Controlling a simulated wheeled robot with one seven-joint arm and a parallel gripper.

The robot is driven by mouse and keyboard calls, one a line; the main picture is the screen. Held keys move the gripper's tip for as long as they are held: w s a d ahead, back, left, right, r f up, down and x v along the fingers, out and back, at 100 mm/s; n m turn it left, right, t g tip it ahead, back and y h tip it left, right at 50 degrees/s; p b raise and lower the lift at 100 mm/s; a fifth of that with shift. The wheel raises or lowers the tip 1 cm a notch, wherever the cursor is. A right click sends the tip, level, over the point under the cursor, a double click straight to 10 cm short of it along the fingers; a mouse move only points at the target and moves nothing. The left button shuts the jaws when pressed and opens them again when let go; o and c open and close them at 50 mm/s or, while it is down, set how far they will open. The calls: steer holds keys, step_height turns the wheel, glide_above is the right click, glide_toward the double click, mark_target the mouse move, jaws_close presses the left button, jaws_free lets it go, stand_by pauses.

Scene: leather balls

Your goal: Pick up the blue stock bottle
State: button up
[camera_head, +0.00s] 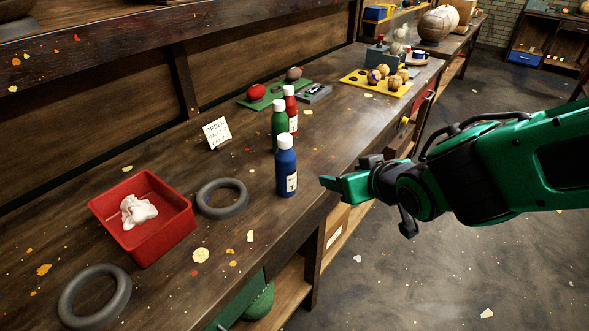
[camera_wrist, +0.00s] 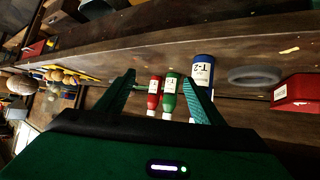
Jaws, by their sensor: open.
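The blue stock bottle (camera_head: 286,170) stands upright on the workbench near its front edge, with a white cap and a white label. It also shows in the wrist view (camera_wrist: 203,72), partly behind one finger. My gripper (camera_head: 338,184) is just right of the bottle in the head view, at about the height of its lower half and apart from it. In the wrist view my gripper (camera_wrist: 158,92) has its two green fingers spread, with nothing held between them. The green bottle and the red bottle appear between the fingers, farther off.
A green bottle (camera_head: 279,128) and a red bottle (camera_head: 291,110) stand close behind the blue one. A grey ring (camera_head: 222,210) and a red tray (camera_head: 169,245) with a white cloth lie to its left. The bench front edge runs beside my gripper.

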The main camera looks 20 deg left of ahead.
mark_target(286, 171)
steer(key=s+a+n+y, duration=0.2)
steer(key=s+a+y, duration=0.15)
steer(key=a, duration=0.45)
steer(key=shift+h, duration=0.45)
steer(key=shift+a+x, duration=0.2)
steer(key=shift+x, duration=4.85)
steer(key=shift+s+r, duration=0.1)
steer(key=shift+r, duration=0.1)
steer(key=c, duration=1.3)
